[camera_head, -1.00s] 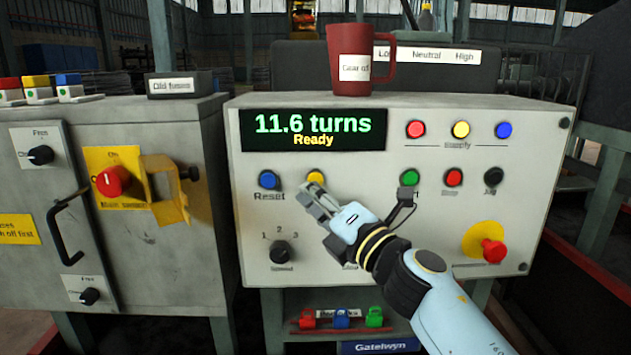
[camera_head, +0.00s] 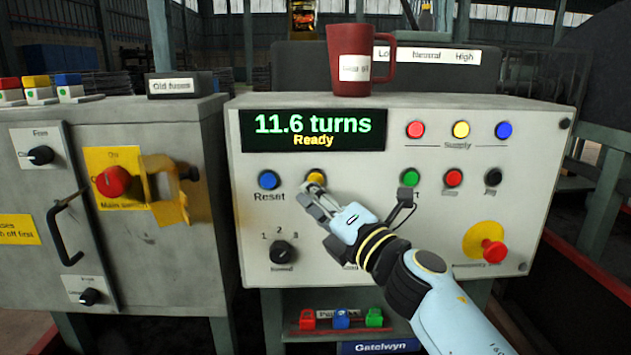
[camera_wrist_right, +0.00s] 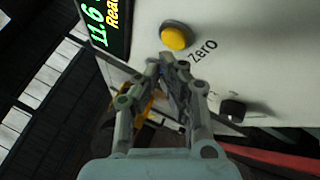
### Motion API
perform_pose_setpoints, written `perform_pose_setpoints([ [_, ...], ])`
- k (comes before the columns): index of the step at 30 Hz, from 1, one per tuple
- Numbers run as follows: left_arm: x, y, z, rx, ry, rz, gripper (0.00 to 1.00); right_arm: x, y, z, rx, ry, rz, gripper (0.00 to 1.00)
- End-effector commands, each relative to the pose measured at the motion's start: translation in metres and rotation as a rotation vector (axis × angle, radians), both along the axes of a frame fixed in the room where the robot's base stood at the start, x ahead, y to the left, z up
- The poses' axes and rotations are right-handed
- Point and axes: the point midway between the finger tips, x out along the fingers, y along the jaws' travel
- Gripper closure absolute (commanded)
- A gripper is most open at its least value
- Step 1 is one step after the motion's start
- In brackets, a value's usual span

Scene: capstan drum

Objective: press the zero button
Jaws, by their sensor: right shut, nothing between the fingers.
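The zero button (camera_head: 316,178) is a round yellow button in a dark ring on the grey control panel, below the display. It also shows in the right wrist view (camera_wrist_right: 176,36), with the word "zero" printed beside it. My right gripper (camera_head: 308,192) is shut and empty, its fingertips close to the lower edge of the button. In the wrist view the fingertips (camera_wrist_right: 162,62) lie just below the button, and I cannot tell whether they touch it. The display (camera_head: 313,130) reads "11.6 turns" and "Ready". My left gripper is not in view.
A blue Reset button (camera_head: 268,180) sits left of the yellow one, and a green button (camera_head: 410,177) sits to the right. A speed knob (camera_head: 283,252) is below. A red mug (camera_head: 352,60) stands on top of the panel. A red mushroom button (camera_head: 493,251) is at lower right.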

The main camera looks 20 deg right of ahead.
Motion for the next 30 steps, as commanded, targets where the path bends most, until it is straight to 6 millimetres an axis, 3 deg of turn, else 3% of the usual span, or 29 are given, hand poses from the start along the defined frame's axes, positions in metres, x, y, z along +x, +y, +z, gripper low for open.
perform_pose_setpoints([
  [30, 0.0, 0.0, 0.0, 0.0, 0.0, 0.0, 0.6, 0.011, -0.003, 0.0, 0.0, 0.0, 0.0, 1.0],
])
